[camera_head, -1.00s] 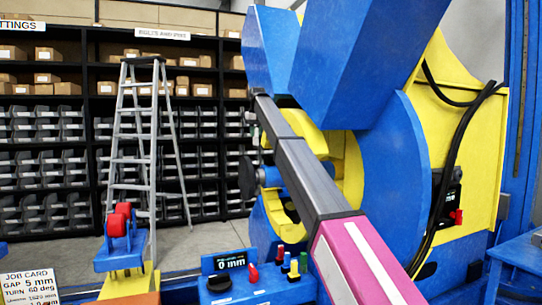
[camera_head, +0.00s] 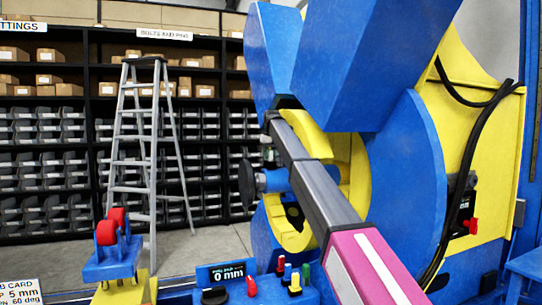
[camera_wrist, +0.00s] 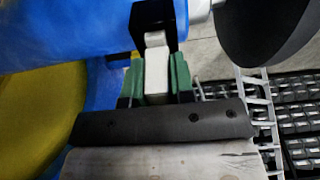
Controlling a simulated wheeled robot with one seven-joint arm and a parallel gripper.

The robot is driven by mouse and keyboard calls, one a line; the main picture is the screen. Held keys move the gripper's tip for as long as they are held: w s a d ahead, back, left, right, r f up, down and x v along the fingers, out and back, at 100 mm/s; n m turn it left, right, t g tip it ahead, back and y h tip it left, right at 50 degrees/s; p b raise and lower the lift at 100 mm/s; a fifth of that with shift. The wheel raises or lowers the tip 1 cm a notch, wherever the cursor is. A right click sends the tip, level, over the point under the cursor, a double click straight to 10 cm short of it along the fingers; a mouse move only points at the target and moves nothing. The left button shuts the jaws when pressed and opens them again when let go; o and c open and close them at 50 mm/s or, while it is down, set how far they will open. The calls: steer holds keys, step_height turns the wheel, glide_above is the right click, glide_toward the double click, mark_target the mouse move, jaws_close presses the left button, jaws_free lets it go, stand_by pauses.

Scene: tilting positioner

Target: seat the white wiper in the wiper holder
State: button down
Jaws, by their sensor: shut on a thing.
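The white wiper (camera_wrist: 156,68) is a pale narrow block between the green-padded fingers of my gripper (camera_wrist: 157,75) in the wrist view. My gripper is shut on it. The wiper's far end meets a black bracket (camera_wrist: 153,14), which looks like the wiper holder, against the blue machine. I cannot tell whether the wiper is inside the bracket or only in front of it. In the head view my arm reaches towards the large blue and yellow positioner (camera_head: 420,160), and the wiper and gripper fingers cannot be made out.
A dark round disc (camera_wrist: 265,30) is close to the right of the bracket; it also shows in the head view (camera_head: 247,182). A control box (camera_head: 222,275) reads 0 mm. Red rollers (camera_head: 108,230) stand at front left. A stepladder (camera_head: 150,150) and shelves are behind.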

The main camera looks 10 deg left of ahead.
steer(key=c, duration=1)
jaws_free()
steer(key=shift+o, duration=0.2)
